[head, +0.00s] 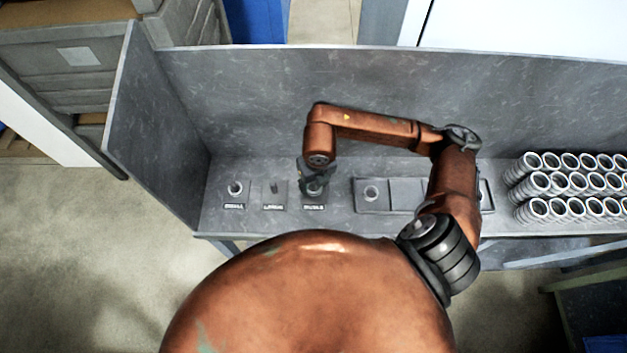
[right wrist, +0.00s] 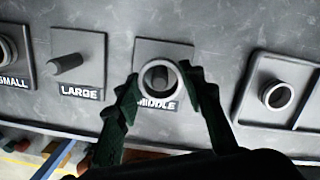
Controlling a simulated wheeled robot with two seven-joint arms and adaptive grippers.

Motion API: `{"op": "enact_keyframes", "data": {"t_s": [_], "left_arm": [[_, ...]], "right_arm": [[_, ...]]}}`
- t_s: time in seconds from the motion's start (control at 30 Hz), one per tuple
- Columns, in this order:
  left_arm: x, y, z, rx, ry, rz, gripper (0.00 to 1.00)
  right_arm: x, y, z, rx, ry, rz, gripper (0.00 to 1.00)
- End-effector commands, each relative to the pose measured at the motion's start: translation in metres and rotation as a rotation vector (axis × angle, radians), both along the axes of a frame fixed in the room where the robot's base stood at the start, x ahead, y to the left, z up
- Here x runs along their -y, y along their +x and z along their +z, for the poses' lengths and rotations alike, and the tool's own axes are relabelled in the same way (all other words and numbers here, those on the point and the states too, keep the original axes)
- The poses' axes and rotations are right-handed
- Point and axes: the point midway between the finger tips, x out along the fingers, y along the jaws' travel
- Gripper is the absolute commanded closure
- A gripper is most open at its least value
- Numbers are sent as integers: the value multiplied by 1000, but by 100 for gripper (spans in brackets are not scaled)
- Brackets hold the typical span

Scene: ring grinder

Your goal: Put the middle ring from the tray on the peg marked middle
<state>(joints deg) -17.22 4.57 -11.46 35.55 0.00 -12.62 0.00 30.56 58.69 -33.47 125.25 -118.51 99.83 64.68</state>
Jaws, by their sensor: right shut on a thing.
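My right gripper (head: 313,186) is over the plate marked MIDDLE. In the right wrist view its two fingers (right wrist: 160,76) are shut on the outside of a light metal ring, the middle ring (right wrist: 157,63). The middle peg (right wrist: 159,77) shows dark inside the ring's hole. I cannot tell whether the ring is around the peg or just above it. The MIDDLE label (right wrist: 157,104) is partly covered by ring and fingers. The tray (head: 404,211) lies to the right, with one ring (head: 371,194) in its left compartment. My left gripper is not in view.
The peg marked LARGE (right wrist: 68,63) is bare. A ring (head: 235,188) sits at the SMALL plate on the far left. Several rows of stacked rings (head: 570,183) stand at the right. Grey panels (head: 400,100) close the bench at back and left.

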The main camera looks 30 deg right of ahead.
Motion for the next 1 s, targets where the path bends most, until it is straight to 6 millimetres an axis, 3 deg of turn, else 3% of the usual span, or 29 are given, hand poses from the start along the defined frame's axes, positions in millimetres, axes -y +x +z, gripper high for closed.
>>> {"op": "enact_keyframes", "data": {"t_s": [0.2,1.0], "left_arm": [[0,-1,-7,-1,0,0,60],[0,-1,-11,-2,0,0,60]], "right_arm": [[0,0,-12,0,0,0,90],[0,2,-12,2,0,0,90]]}}
